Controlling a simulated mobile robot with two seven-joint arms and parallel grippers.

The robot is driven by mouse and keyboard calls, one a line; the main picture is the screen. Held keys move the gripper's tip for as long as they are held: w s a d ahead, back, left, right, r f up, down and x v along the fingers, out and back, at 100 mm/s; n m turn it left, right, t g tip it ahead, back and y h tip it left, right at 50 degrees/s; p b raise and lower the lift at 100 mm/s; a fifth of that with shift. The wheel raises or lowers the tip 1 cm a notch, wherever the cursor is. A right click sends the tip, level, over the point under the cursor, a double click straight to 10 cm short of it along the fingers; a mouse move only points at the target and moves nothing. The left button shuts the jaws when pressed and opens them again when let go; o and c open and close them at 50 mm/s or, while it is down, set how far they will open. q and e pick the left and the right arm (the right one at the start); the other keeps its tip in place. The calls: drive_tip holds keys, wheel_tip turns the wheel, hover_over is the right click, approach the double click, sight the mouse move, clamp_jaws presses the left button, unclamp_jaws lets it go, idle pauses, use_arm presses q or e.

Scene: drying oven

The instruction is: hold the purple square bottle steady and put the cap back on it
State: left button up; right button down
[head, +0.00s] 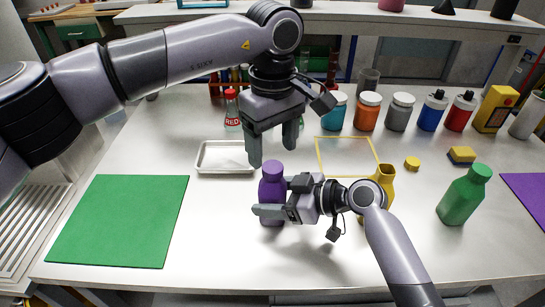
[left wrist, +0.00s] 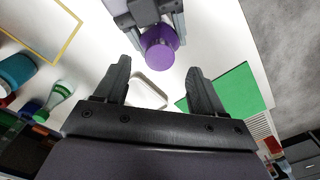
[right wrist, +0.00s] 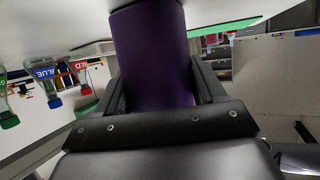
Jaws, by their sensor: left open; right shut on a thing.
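The purple square bottle (head: 271,182) stands upright on the table in the head view. My right gripper (head: 276,197) is shut around its body from the right. In the right wrist view the purple body (right wrist: 152,55) fills the space between the fingers. A round purple cap (left wrist: 159,46) shows on the bottle's top in the left wrist view; I cannot tell how firmly it sits. My left gripper (head: 272,150) is open and empty, pointing down just above the cap, with its fingertips apart from it.
A green mat (head: 120,220) lies at left, a metal tray (head: 224,171) behind the bottle. An open yellow bottle (head: 386,178) stands behind my right arm, its yellow cap (head: 412,163) nearby. A green bottle (head: 464,196) stands at right. Several jars line the back.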

use_arm(q)
wheel_tip(320, 180, up, 8)
idle(0.4)
use_arm(e)
unclamp_jaws()
use_arm(q)
drive_tip(key=shift+f, duration=0.35)
use_arm(e)
drive_tip(key=shift+v, duration=3.55)
drive_tip(key=shift+s+f, duration=0.1)
